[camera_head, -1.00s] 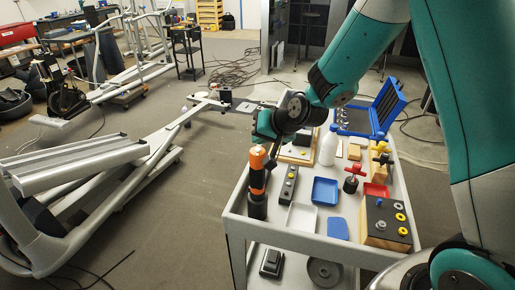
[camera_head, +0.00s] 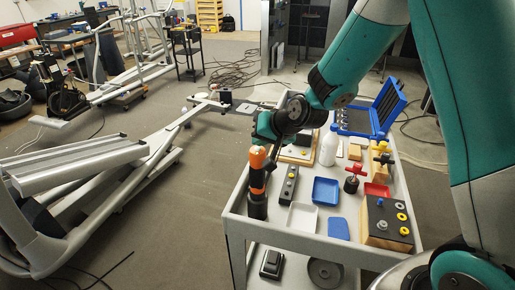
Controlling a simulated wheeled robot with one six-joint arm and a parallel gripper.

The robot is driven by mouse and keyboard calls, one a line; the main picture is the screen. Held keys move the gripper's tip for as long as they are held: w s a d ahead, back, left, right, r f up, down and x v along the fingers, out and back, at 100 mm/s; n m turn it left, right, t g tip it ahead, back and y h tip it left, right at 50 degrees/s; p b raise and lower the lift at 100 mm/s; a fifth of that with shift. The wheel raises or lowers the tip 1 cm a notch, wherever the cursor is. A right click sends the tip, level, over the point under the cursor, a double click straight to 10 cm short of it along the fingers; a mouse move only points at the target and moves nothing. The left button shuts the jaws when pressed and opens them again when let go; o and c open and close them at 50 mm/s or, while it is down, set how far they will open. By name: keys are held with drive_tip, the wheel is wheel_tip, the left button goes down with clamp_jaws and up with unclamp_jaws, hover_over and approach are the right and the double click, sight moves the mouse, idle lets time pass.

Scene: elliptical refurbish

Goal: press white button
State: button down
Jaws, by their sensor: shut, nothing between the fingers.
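A narrow dark control box (camera_head: 288,186) with small round buttons on top lies on the cart, right of an upright orange and black tool (camera_head: 257,182). The buttons are too small for me to tell which one is white. My gripper (camera_head: 271,163) points down, shut and empty, above the left side of the cart, close to the orange tool and the far end of the control box. In this view I cannot tell whether it touches either. My wrist hides part of the cart behind it.
The grey cart (camera_head: 232,222) also holds a white bottle (camera_head: 328,148), a blue tray (camera_head: 325,191), a white tray (camera_head: 302,217), a red-handled valve (camera_head: 354,178), a block with knobs (camera_head: 388,222) and an open blue case (camera_head: 384,108). An elliptical machine (camera_head: 70,205) stands left.

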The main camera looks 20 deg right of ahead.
drive_tip(key=shift+f, duration=0.2)
idle(0.3)
drive_tip(key=shift+r, duration=0.7)
drive_tip(key=shift+p, duration=0.3)
drive_tip(key=shift+r+p, duration=2)
drive_tip(key=shift+r, duration=1)
